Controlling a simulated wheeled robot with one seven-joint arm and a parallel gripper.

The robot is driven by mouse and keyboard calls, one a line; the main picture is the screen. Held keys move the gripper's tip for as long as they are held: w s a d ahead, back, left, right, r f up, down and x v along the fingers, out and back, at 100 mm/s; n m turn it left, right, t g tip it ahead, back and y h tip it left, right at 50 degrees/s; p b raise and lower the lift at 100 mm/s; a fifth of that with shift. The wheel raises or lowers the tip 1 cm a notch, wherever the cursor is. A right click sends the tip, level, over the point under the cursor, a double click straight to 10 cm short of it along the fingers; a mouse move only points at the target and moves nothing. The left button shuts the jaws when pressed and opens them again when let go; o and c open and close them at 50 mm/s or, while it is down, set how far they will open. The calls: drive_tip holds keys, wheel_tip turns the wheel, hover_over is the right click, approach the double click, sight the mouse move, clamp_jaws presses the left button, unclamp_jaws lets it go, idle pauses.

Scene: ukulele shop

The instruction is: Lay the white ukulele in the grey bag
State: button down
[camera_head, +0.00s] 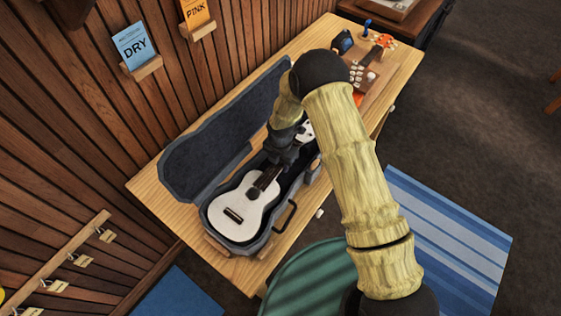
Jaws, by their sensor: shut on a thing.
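The white ukulele (238,208) has a white body with a dark sound hole and a dark fretboard. It lies face up within the lower half of the open grey bag (278,232), a hard-sided case with a dark lining. The bag's lid (215,140) stands open toward the wall. My gripper (277,160) is shut on the ukulele's neck. My gripper and arm hide part of the neck; a bit of the white headstock shows beyond. I cannot tell whether the ukulele's body rests on the bag's floor.
The bag sits on a narrow wooden table (163,198) along a plank wall. A green rounded seat (310,285) stands by the near side. A blue striped rug (450,230) lies on the floor at right.

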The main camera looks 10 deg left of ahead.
idle(0.3)
drive_tip(key=c, duration=0.8)
unclamp_jaws()
drive_tip(key=shift+c, duration=0.2)
drive_tip(key=shift+r, duration=0.1)
drive_tip(key=shift+r+p, duration=0.55)
drive_tip(key=shift+r, duration=0.35)
drive_tip(key=shift+r, duration=0.15)
drive_tip(key=shift+r+p, duration=0.75)
drive_tip(key=shift+r, duration=0.35)
drive_tip(key=shift+s, duration=0.1)
drive_tip(key=shift+r, duration=0.1)
